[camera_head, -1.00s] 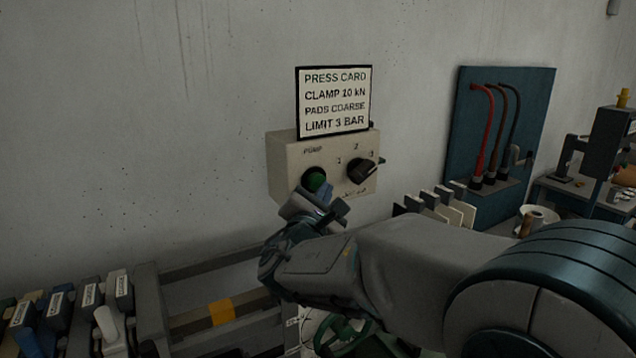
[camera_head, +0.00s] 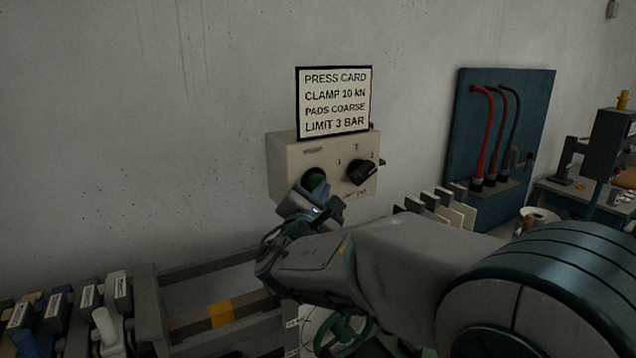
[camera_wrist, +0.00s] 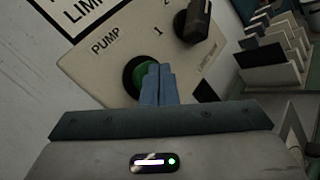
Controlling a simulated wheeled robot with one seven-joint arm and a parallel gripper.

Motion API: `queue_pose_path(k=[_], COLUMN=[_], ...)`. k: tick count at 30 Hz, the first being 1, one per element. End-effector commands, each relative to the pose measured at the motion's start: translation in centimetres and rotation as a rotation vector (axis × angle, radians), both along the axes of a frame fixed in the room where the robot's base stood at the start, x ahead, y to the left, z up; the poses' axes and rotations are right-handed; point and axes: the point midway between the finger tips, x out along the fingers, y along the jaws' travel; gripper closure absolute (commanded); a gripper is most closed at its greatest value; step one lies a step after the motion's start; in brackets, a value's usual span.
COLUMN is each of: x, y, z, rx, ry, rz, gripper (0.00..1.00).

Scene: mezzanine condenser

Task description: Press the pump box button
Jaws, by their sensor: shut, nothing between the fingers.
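The pump box (camera_head: 285,163) is a cream box on the wall with a green round button (camera_head: 315,179) in a dark ring at its lower left. A black selector knob (camera_head: 362,171) sits to the button's right. In the wrist view the green button (camera_wrist: 142,76) shows under the word PUMP, its right part hidden by my fingers. My gripper (camera_head: 334,205) is shut and empty, its blue fingertips (camera_wrist: 158,72) over the button's lower right. I cannot tell whether the fingertips touch the button.
A press card sign (camera_head: 334,101) is fixed above the box. A blue board (camera_head: 500,130) with red, brown and black hoses hangs to the right. Grey and white plates (camera_head: 440,208) stand in a rack below right. Labelled blocks (camera_head: 60,312) line the lower left.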

Motion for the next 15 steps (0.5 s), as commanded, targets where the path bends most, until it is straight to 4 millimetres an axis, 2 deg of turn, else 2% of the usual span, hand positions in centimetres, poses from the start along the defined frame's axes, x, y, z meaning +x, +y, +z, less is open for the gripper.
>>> queue_pose_path(k=[15], x=[0.54], y=[0.36], z=[-0.06], rx=[0.0], ry=[0.001], rz=[0.001], gripper=[1.0])
